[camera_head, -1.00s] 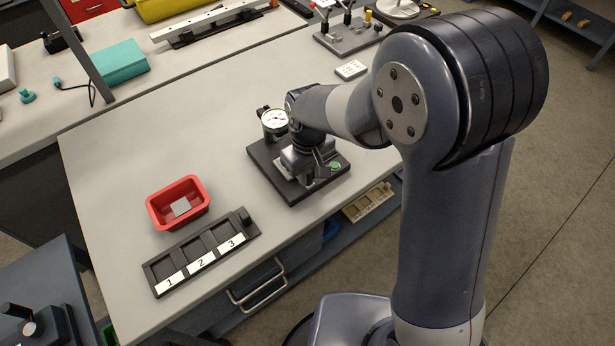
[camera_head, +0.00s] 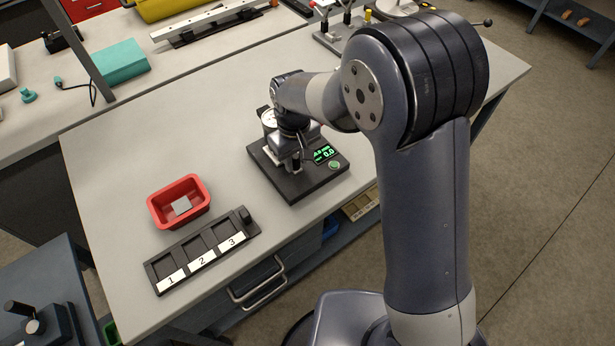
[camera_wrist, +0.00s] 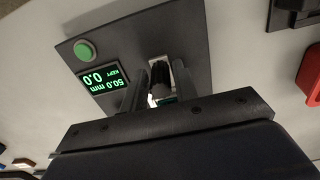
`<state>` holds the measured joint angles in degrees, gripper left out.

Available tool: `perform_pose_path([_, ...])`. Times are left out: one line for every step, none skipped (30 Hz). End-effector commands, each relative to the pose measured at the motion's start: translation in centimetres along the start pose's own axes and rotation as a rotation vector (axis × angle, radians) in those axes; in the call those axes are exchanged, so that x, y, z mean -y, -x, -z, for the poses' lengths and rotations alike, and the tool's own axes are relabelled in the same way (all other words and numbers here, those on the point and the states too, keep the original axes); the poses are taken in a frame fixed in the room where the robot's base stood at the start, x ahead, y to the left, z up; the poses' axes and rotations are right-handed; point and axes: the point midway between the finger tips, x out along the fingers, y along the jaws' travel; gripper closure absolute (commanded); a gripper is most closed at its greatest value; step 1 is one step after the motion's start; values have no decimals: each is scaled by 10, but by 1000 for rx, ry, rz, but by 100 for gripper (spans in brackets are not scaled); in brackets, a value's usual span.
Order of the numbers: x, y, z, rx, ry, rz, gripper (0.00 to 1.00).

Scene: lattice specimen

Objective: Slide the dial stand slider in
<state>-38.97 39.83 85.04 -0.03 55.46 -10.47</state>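The dial stand has a dark base plate (camera_head: 310,185) on the bench, with a green button (camera_head: 334,164) and a lit display (camera_head: 324,154). My gripper (camera_wrist: 160,72) is low over the base, pointing down. In the wrist view its two fingers stand apart, one on each side of a dark knob (camera_wrist: 161,80), apparently the slider's. I cannot tell whether they press on it. The display (camera_wrist: 103,80) appears upside down there and reads 50.0 mm and 0.0. The button (camera_wrist: 84,50) shows beside it.
A red bin (camera_head: 157,211) with a grey square piece (camera_head: 181,205) stands to the left. A dark tray (camera_head: 253,229) with slots labelled 1, 2, 3 lies in front of it. The bench between bin and stand is clear.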

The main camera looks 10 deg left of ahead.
Motion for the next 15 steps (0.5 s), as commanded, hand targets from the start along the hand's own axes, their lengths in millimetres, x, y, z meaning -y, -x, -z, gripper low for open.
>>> perform_pose_path([0,1,3,-9,0,-1,68])
perform_pose_path([0,1,3,-9,0,-1,65])
perform_pose_path([0,2,3,-9,0,-1,62])
perform_pose_path([0,2,3,-10,0,-1,60])
perform_pose_path([0,2,3,-10,0,-1,60])
perform_pose_path([0,2,3,-10,0,-1,60])
perform_pose_path([0,2,3,-10,0,-1,60])
perform_pose_path([0,2,3,-10,0,-1,60])
perform_pose_path([0,2,3,-11,0,-1,60])
perform_pose_path([0,2,3,-11,0,-2,60])
perform_pose_path([0,2,3,-11,0,-2,60])
perform_pose_path([0,2,3,-11,0,-2,60])
perform_pose_path([0,2,4,-12,0,-2,60])
perform_pose_path([0,3,4,-12,0,-2,60])
perform_pose_path([0,5,4,-12,1,-2,60])
